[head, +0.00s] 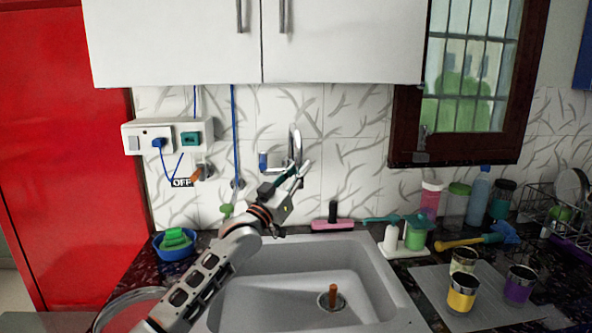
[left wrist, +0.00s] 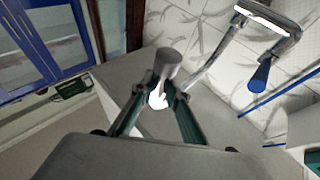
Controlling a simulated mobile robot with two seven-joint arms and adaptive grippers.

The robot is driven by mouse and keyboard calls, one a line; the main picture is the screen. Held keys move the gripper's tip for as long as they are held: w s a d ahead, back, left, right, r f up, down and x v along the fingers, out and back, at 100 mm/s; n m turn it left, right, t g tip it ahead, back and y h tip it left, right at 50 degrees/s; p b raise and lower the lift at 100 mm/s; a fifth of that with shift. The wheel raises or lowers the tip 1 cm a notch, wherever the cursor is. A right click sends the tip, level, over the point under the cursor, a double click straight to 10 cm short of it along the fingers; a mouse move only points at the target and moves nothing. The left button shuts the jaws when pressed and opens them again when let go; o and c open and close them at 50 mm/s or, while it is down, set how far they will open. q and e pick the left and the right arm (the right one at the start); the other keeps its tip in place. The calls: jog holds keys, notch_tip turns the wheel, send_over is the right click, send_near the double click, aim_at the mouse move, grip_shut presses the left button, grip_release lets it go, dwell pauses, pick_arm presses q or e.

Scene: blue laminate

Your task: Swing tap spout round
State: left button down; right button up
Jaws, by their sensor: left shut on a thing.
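The chrome tap (head: 296,140) is on the tiled wall above the sink, with its curved spout rising beside a blue handle (head: 263,160). My left gripper (head: 300,173) reaches up from the lower left to the spout's lower end. In the left wrist view the spout pipe (left wrist: 214,58) runs from the upper right towards the fingers, and the blue handle (left wrist: 260,74) hangs apart from them. A grey, round-ended piece (left wrist: 168,62) shows at the fingertips (left wrist: 160,92), and the fingers are shut on the spout's end. The exact contact is partly hidden. My right gripper is not in view.
The sink (head: 390,290) lies below the tap. A blue bowl with a green sponge (head: 174,240) is at its left. A pink brush (head: 333,222) lies on the back rim. Bottles, several cups and a dish rack (head: 550,205) crowd the right counter. Cupboards (head: 350,45) hang above.

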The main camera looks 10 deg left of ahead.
pick_arm(q)
jog(key=shift+d, duration=0.1)
jog(key=c, duration=2)
grip_release()
jog(key=shift+o, duration=0.2)
jog(key=shift+s+a+f, duration=0.2)
jog(key=shift+s, duration=0.05)
jog(key=v, duration=1.1)
jog(key=shift+s, duration=0.25)
